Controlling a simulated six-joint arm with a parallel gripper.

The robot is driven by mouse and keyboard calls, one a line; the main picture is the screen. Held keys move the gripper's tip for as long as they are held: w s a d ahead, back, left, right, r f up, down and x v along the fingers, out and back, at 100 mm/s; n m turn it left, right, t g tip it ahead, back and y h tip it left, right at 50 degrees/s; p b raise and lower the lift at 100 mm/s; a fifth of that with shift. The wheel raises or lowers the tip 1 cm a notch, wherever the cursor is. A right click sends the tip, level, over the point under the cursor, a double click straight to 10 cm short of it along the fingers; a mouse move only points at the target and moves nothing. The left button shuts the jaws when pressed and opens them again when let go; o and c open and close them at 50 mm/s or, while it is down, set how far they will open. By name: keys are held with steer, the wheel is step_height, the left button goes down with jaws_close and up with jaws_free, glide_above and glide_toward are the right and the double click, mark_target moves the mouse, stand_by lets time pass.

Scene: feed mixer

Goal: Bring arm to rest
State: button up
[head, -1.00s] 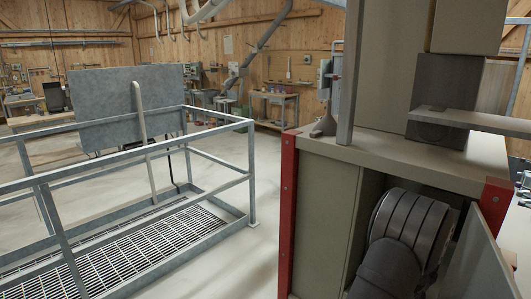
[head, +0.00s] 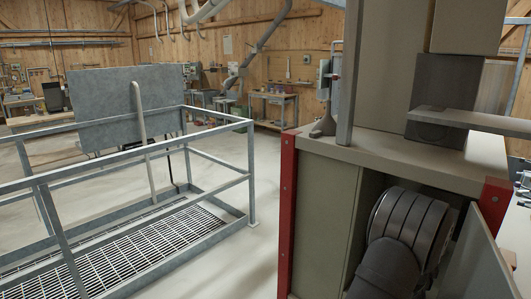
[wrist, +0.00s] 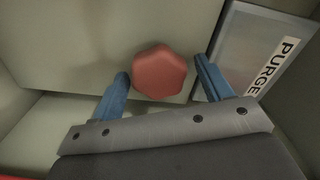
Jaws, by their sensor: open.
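My gripper (wrist: 163,68) shows in the wrist view with its two blue fingers spread apart. A red, roughly hexagonal knob (wrist: 160,73) appears between the fingertips, with a visible gap on each side. I cannot tell how deep the fingers reach beside it. The gripper holds nothing. In the head view I cannot make out the gripper.
A panel labelled PURGE (wrist: 264,50) lies right of the knob, close to the right finger. Pale walls surround the gripper. In the head view, an open cabinet (head: 322,215) with red edge posts stands at right. A railed grating platform (head: 120,262) is at left.

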steer(key=shift+n, duration=1.9)
steer(key=shift+o, duration=0.2)
steer(key=o, duration=0.6)
steer(key=s+a+n, duration=0.3)
steer(key=a, duration=0.6)
steer(key=s+a+n, duration=0.3)
steer(key=a, duration=0.6)
steer(key=s+a+n, duration=0.3)
steer(key=a, duration=0.7)
steer(key=shift+n, duration=0.3)
steer(key=x, duration=1)
steer(key=shift+d+r, duration=0.15)
steer(key=shift+r, duration=0.1)
